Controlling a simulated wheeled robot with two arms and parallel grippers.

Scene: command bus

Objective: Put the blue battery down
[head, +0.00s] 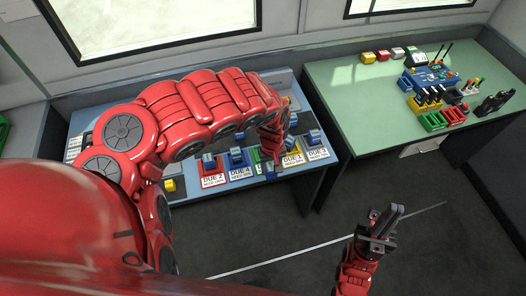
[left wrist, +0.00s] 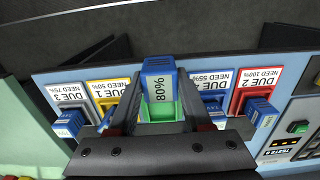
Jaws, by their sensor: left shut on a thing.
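The blue battery (left wrist: 158,78), labelled 80%, is held between the fingers of my left gripper (left wrist: 160,105) in the left wrist view. It is over or in a green-marked spot (left wrist: 158,112) in the middle of the blue desk's row; I cannot tell whether it touches. In the head view my left gripper (head: 268,158) is partly hidden by my own arm at the desk's front. My right gripper (head: 381,222) is apart from the desk, low at the right over the floor, its fingers apart and empty.
Similar blue batteries stand close by at DUE 3 (left wrist: 69,92), DUE 1 (left wrist: 110,85), DUE 4 (left wrist: 212,80) and DUE 2 (left wrist: 258,78). A green table (head: 345,85) with tools and bins stands right of the blue desk.

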